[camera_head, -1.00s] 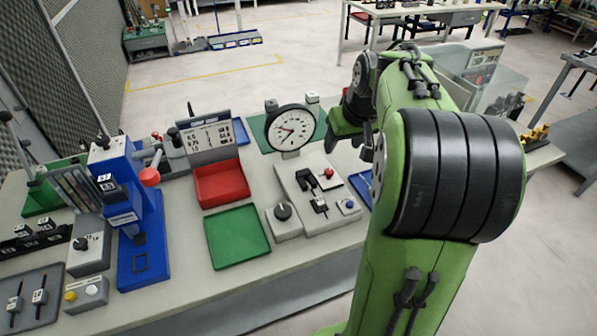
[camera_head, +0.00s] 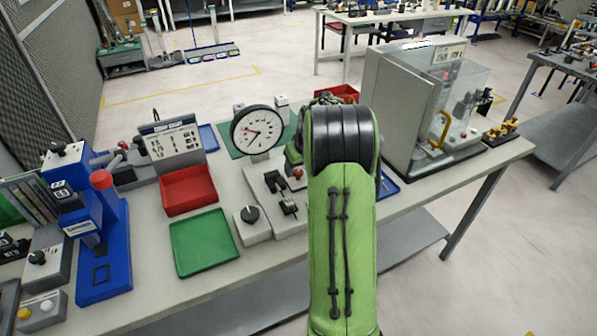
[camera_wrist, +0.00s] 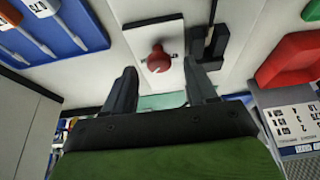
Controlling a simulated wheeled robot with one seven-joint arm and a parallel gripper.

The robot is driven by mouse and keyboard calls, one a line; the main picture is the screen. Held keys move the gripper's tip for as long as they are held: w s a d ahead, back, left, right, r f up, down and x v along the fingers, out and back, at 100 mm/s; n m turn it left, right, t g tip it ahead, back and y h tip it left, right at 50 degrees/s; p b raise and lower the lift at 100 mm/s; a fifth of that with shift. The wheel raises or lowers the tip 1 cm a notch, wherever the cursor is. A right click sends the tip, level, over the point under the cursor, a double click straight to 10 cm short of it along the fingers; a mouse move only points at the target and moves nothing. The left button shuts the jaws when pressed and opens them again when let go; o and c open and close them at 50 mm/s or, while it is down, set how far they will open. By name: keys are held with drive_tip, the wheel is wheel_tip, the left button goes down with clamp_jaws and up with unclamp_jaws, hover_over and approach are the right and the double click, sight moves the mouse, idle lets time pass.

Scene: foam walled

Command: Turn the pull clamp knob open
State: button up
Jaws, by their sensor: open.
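A red knob (camera_wrist: 158,60) stands on a white plate (camera_wrist: 140,40) in the wrist view. It also shows in the head view (camera_head: 298,173), on the pale fixture in front of the dial gauge, just left of my arm. My gripper (camera_wrist: 159,67) is open and empty. Its two dark fingers point toward the plate, one on each side of the knob in the picture. I cannot tell whether they touch it or how far above it they are. In the head view my arm hides the gripper and the right part of the fixture.
The dial gauge (camera_head: 257,131) stands behind the fixture. A red tray (camera_head: 188,189) and a green tray (camera_head: 204,243) lie to the left. A grey enclosure with a clear guard (camera_head: 463,95) stands on the right. In the wrist view, a black bracket (camera_wrist: 219,40) rises beside the knob.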

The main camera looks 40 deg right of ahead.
drive_tip(key=shift+x, duration=0.85)
drive_tip(key=shift+c, duration=0.3)
drive_tip(key=c, duration=1)
